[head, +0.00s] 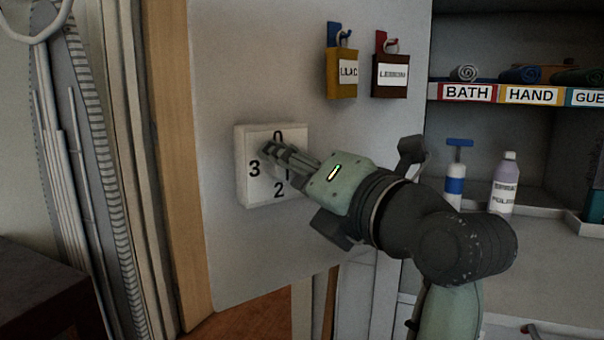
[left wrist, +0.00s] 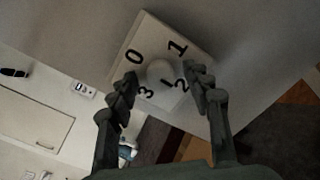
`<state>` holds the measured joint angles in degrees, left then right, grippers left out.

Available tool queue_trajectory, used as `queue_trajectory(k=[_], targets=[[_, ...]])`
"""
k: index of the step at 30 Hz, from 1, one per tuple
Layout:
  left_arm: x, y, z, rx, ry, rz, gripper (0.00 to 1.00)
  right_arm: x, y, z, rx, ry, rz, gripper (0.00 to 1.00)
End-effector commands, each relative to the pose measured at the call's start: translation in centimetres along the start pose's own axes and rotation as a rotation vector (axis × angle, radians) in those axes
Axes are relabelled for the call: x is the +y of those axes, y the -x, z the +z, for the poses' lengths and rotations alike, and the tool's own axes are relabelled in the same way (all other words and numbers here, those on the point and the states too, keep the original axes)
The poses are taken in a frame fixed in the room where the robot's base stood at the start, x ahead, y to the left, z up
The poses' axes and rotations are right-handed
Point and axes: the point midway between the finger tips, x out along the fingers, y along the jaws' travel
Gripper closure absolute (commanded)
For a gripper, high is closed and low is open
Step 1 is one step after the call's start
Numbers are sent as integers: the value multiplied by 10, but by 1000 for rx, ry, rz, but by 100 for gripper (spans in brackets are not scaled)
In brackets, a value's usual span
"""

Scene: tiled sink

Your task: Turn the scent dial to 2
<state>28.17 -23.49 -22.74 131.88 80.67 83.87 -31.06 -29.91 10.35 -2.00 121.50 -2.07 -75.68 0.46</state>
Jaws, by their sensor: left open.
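The scent dial is a white square plate (head: 242,185) on a pale panel, with 0 at the top, 3 left, 2 at the bottom and 1 partly hidden on the right. It also shows in the left wrist view (left wrist: 137,40), with a round pale knob (left wrist: 160,72) in its middle. My left gripper (head: 268,151) is at the dial's face and hides the knob in the head view. In the left wrist view its open fingers (left wrist: 163,75) stand on either side of the knob; I cannot tell whether they touch it. No pointer mark is readable. My right gripper is not in view.
A yellow LILAC tag block (head: 342,75) and a brown LEMON one (head: 390,76) hang on hooks above right of the dial. Shelves with rolled towels (head: 525,74), a blue-labelled pump bottle (head: 455,180) and a pale bottle (head: 503,185) stand at the right.

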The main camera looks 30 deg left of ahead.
Motion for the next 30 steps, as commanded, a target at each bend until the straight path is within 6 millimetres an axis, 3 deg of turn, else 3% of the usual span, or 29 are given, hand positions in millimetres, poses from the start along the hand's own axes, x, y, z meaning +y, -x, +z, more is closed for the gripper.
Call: queue_trajectory(k=[5,12,18,30], targets=[[0,23,1,-4,-1,-1,50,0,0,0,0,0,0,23],[0,75,1,-3,0,0,50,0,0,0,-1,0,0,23],[0,107,1,-1,0,1,50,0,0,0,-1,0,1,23],[0,118,0,1,0,0,50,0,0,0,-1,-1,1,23]])
